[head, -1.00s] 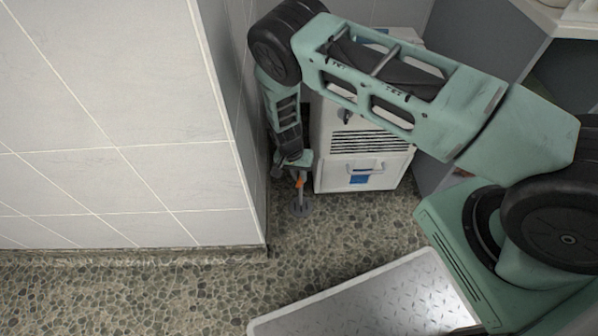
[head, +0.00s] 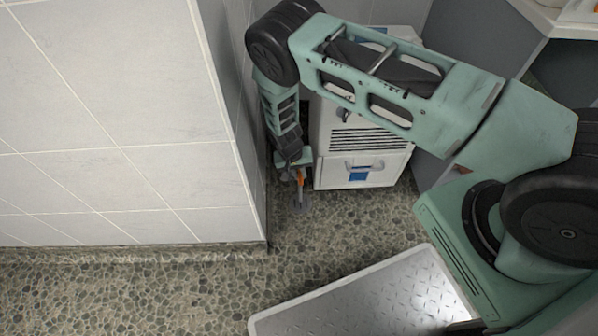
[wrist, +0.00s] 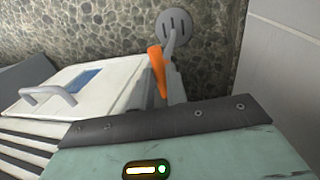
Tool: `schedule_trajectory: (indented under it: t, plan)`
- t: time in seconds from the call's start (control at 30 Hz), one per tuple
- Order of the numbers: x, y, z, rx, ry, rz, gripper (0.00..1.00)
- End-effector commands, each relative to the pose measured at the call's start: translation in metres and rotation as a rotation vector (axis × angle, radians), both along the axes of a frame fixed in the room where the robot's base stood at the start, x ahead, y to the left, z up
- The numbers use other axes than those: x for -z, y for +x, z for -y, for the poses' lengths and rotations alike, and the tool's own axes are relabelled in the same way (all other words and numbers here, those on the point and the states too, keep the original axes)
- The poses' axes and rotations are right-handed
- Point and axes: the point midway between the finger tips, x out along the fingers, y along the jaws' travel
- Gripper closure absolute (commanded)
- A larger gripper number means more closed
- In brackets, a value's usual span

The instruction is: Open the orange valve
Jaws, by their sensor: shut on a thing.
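The orange valve (head: 300,181) has a lever-like handle on a thin grey pipe that rises from a round grey base (head: 302,204) on the floor. In the wrist view the orange handle (wrist: 157,71) stands beside the pipe, with the round slotted base (wrist: 173,25) beyond it. My gripper (head: 295,174) is down at the valve, close to the wall corner, and is shut on the orange handle. The fingertips and their contact with the handle are mostly hidden behind the gripper body in the wrist view.
A white cabinet-like unit (head: 362,172) with vents and a handle stands close to the right of the valve. A tiled wall (head: 255,150) is close on the left. A metal ramp or plate (head: 370,300) lies in the foreground. Pebbled floor in front of the valve is clear.

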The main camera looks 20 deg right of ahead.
Motion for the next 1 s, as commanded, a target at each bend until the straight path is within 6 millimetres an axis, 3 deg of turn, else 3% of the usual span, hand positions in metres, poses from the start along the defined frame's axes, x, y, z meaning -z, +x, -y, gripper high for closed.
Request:
schedule_trajectory:
  t: [0.13, 0.17, 0.23, 0.63, 1.0]
  plan:
    - [0.0, 0.001, 0.001, -0.003, -0.001, 0.003, 1.0]
    - [0.0, 0.001, 0.001, -0.003, -0.001, 0.003, 0.83]
    - [0.0, 0.001, 0.001, -0.002, -0.001, 0.003, 0.64]
    - [-0.009, 0.002, -0.002, 0.0, 0.0, 0.002, 0.64]
    - [-0.081, 0.006, -0.015, -0.001, 0.0, 0.003, 0.64]
